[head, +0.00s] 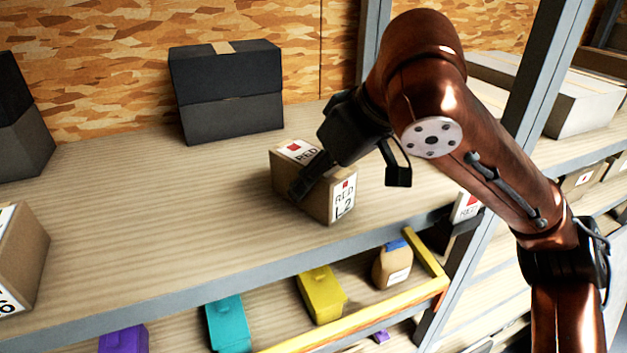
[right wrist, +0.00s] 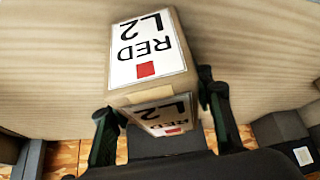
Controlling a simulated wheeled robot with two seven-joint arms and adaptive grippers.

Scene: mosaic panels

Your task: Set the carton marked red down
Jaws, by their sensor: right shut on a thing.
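The brown carton marked red (head: 312,202) is at the upper shelf board in the head view, with white labels reading RED and RED L2 and a red square. My right gripper (head: 311,174) is shut on it from above and behind. In the right wrist view the carton (right wrist: 176,80) sits between the two dark fingers of the gripper (right wrist: 160,112). The carton's underside is hidden, so I cannot tell whether it touches the board or hangs just above it. My left gripper is not in view.
A dark grey box (head: 228,95) stands behind the carton on the shelf board (head: 130,210). Another dark box (head: 22,140) and a brown carton (head: 22,255) are at the left. A grey upright (head: 545,75) stands at the right. Colored containers sit below. Board left of the carton is clear.

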